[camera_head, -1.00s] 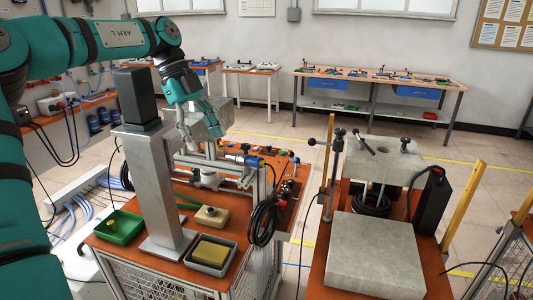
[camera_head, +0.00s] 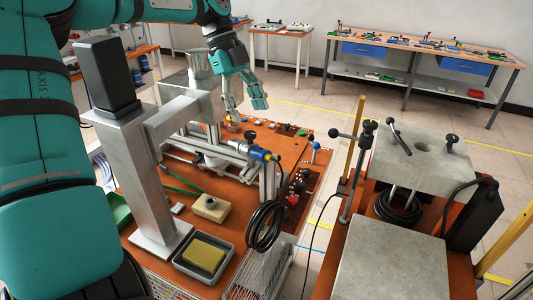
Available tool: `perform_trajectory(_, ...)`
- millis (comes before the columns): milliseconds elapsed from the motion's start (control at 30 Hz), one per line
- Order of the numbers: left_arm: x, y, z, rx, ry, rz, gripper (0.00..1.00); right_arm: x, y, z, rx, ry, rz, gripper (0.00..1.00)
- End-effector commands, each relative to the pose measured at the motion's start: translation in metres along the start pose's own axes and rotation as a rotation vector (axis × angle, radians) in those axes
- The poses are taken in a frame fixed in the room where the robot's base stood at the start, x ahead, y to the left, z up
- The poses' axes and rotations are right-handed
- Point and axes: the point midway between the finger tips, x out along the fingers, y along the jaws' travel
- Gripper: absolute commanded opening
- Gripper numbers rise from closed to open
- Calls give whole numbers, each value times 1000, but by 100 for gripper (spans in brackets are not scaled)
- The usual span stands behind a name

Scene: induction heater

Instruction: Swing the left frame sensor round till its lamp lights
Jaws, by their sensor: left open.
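My left gripper (camera_head: 246,108) is open and empty, pointing down above and behind the frame, apart from the sensor. My right gripper is not in view.
A grey metal column (camera_head: 137,185) with a black top stands left of the frame. In front are a grey tray with a yellow sponge (camera_head: 204,256) and a beige block (camera_head: 211,208). Red and black knobs (camera_head: 295,193) line the table's right side.

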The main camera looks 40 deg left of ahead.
Motion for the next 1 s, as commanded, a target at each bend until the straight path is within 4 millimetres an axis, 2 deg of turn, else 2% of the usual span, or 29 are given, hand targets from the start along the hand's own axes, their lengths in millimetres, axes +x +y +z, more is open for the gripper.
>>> perform_trajectory(67,18,2,-1,-1,3,6,54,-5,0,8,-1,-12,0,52)
perform_trajectory(167,40,2,-1,-1,2,6,54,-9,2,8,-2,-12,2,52)
perform_trajectory(400,91,1,-1,-1,1,6,54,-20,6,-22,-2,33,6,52)
perform_trajectory(500,107,2,-1,-2,1,5,54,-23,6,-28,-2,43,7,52)
perform_trajectory(700,127,1,0,-1,0,1,54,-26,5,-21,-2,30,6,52)
perform_trajectory(1000,131,1,0,-1,0,1,54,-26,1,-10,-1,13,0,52)
